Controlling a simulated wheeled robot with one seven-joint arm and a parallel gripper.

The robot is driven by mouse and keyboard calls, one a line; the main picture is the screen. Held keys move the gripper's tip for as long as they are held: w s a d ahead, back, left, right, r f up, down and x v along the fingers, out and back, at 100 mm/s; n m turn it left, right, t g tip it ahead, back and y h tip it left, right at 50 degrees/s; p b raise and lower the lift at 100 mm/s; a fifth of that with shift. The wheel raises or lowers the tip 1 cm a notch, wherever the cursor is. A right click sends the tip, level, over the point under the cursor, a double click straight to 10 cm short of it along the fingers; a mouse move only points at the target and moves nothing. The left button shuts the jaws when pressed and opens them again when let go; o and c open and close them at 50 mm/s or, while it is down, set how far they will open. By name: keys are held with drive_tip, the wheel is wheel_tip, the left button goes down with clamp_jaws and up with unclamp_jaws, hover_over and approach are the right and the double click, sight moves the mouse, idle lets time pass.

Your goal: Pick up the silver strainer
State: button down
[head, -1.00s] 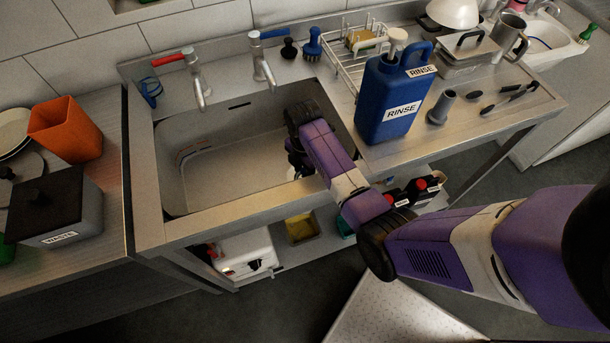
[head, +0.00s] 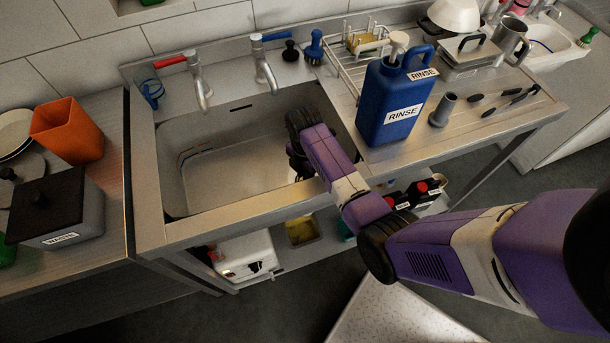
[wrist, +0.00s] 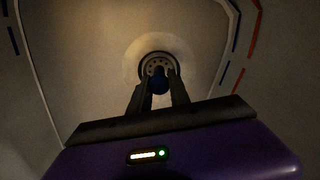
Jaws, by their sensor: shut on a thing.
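In the wrist view, the round silver strainer (wrist: 157,64) with small holes shows at the bottom of the sink, inside a paler ring. My gripper (wrist: 160,79) is shut on this knob, which appears to belong to the strainer. Whether the strainer is lifted off the drain I cannot tell. In the head view, my arm reaches down into the right part of the sink (head: 235,165); the strainer and fingertips are hidden there.
Sink walls surround my gripper. Two taps, red-handled (head: 198,85) and blue-handled (head: 264,68), stand behind. A blue rinse jug (head: 392,118) stands close right of my arm. A dark waste box (head: 62,215) and an orange bin (head: 68,130) are at left.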

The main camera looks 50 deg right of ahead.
wheel_tip(320, 180, up, 20)
drive_tip(key=p, duration=0.4)
drive_tip(key=shift+f+p, duration=0.15)
drive_tip(key=shift+p, duration=0.15)
